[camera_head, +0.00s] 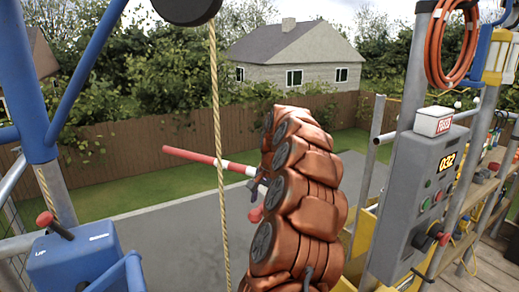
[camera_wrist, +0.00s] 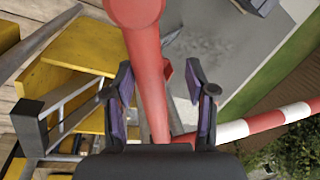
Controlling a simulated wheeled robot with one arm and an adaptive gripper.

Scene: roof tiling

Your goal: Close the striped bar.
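The striped bar (camera_head: 205,160), red and white, sticks out to the left over the grey paving in the head view, its left end slightly higher. My arm hides its right end. In the wrist view the striped bar (camera_wrist: 265,122) runs out to the right edge. A red round tube (camera_wrist: 148,65) stands out towards the wrist camera; its join with the bar is partly hidden by my gripper. My gripper (camera_wrist: 159,68) is open, with the red tube between its two fingers and gaps visible on both sides. In the head view my arm mostly hides the gripper.
A grey control box (camera_head: 425,170) with a display and knobs stands at the right. A blue lever box (camera_head: 80,262) is at lower left. Yellow panels (camera_wrist: 85,50) and a grey rail lie left of the gripper.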

